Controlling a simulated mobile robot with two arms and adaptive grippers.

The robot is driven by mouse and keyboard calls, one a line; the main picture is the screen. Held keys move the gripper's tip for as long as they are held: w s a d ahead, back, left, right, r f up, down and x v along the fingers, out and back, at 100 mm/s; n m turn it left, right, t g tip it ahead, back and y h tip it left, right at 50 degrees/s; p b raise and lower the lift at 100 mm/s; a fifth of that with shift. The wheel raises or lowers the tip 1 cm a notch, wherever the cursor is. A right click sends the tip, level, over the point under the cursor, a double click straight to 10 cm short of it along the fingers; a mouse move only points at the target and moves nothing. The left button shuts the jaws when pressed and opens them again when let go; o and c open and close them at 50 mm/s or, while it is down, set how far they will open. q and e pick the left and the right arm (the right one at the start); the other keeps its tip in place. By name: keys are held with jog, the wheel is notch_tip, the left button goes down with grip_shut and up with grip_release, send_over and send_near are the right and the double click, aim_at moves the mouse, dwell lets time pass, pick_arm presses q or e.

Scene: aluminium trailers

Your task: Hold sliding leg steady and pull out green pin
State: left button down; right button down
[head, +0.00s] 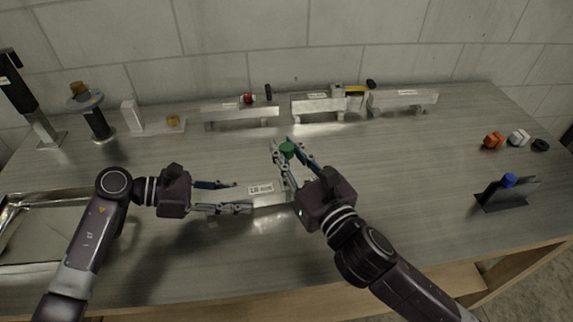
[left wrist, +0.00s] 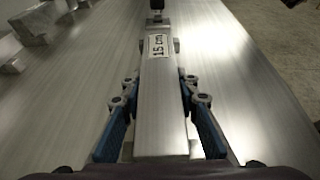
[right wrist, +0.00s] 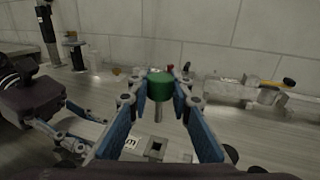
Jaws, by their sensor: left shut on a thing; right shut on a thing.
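The sliding leg (head: 240,194) is an aluminium bar lying across the middle of the bench, with a white label reading 15 cm in the left wrist view (left wrist: 160,90). My left gripper (head: 240,197) is shut on the leg, one finger along each side. The green pin (head: 287,149) has a round green head and a grey shank, plain in the right wrist view (right wrist: 160,84). My right gripper (head: 285,146) is shut on the pin's head. The shank's lower end appears clear above a square hole in the leg's top.
Several aluminium trailer parts (head: 240,113) stand in a row along the back by the wall. A metal tray (head: 12,215) is at the left. A dark stand with a blue knob (head: 508,181) and small orange, white and black knobs are at the right. The bench right of centre is clear.

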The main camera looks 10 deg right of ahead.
dwell(0.3)
pick_arm(q)
jog(key=c, duration=1.4)
grip_release()
